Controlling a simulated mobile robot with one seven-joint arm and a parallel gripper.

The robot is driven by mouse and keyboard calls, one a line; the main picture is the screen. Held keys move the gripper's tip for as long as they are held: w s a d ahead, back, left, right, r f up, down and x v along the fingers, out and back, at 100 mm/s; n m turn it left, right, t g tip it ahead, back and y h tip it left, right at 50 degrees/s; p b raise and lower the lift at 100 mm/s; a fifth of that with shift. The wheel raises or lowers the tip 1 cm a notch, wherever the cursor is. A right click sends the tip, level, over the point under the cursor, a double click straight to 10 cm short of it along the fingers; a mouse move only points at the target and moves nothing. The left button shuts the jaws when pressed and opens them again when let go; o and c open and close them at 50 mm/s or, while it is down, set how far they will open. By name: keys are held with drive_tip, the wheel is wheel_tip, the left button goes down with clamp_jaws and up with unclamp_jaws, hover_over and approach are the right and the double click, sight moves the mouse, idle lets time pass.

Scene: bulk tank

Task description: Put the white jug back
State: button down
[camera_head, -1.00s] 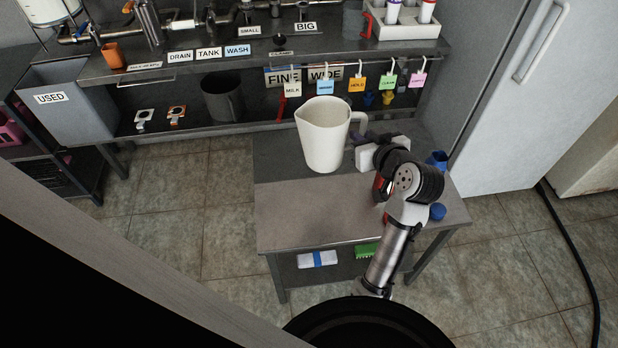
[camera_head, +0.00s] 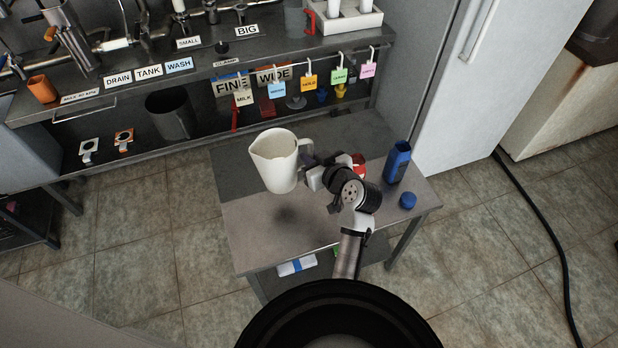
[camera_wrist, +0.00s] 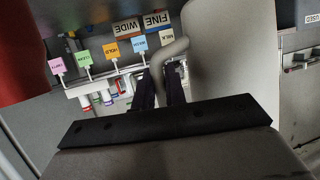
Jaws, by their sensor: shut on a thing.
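The white jug (camera_head: 272,161) is upright and held above the small grey table (camera_head: 250,233), with a shadow on the tabletop below it. Its handle is on its right side. My gripper (camera_head: 309,166) is at that handle, shut on it. In the wrist view the dark fingers of my gripper (camera_wrist: 160,92) close around the jug's handle (camera_wrist: 163,58), and the jug's white body (camera_wrist: 232,55) fills the right of the picture.
A blue container (camera_head: 397,163) and a blue cap (camera_head: 407,200) stand on the table's right side. Colored tags (camera_head: 309,80) hang from a rail at the back counter's front edge. The counter's lower shelf holds a dark bucket (camera_head: 172,115). The table's front left is clear.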

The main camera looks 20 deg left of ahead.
wheel_tip(320, 180, down, 9)
drive_tip(key=shift+f+p, duration=0.1)
drive_tip(key=shift+p, duration=0.2)
drive_tip(key=shift+f, duration=0.15)
drive_tip(key=c, duration=1.4)
unclamp_jaws()
drive_tip(key=shift+c, duration=0.2)
